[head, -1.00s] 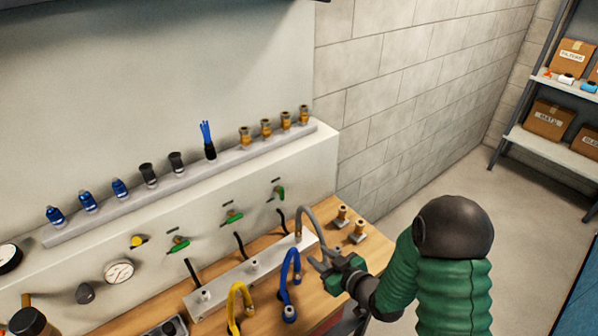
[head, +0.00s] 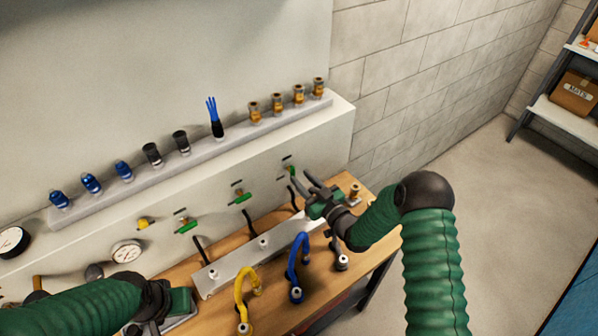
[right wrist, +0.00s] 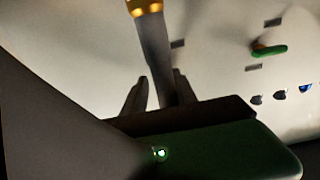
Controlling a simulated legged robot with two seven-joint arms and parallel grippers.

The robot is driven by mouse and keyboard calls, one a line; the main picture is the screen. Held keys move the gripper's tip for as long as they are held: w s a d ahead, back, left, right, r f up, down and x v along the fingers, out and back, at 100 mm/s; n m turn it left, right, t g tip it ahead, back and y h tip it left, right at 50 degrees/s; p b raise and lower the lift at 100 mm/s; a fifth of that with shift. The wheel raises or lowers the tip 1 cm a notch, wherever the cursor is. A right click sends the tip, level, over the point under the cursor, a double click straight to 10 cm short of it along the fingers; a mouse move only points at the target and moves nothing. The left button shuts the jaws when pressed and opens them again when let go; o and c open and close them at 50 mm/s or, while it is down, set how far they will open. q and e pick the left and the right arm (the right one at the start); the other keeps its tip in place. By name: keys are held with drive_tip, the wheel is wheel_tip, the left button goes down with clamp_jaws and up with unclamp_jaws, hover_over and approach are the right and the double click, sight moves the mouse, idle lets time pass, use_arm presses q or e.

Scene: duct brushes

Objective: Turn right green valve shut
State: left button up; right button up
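The right green valve (head: 290,170) is on the pale panel at the right end of a row of green-handled valves. My right gripper (head: 301,184) is open just in front of it and partly covers it. I cannot tell if they touch. In the right wrist view, the two fingers (right wrist: 158,92) stand apart with a grey shaft (right wrist: 154,50) with a gold band between or behind them. Another green handle (right wrist: 270,50) lies to their right. My left gripper (head: 178,302) is low at the left, its fingertips unclear.
The middle valve (head: 242,197) and left valve (head: 187,226) sit along the panel. A ledge (head: 230,145) above holds several fittings. Floor is clear at right.

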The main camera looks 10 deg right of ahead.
sight(291, 171)
drive_tip(key=shift+w+a+r, duration=0.15)
drive_tip(key=shift+w+a, duration=0.25)
drive_tip(key=shift+a, duration=0.2)
drive_tip(key=shift+w+a+r, duration=0.15)
drive_tip(key=shift+w+a, duration=0.25)
drive_tip(key=shift+a, duration=0.15)
drive_tip(key=shift+w+f, duration=0.1)
drive_tip(key=c, duration=0.4)
drive_tip(key=shift+d, duration=0.4)
clamp_jaws()
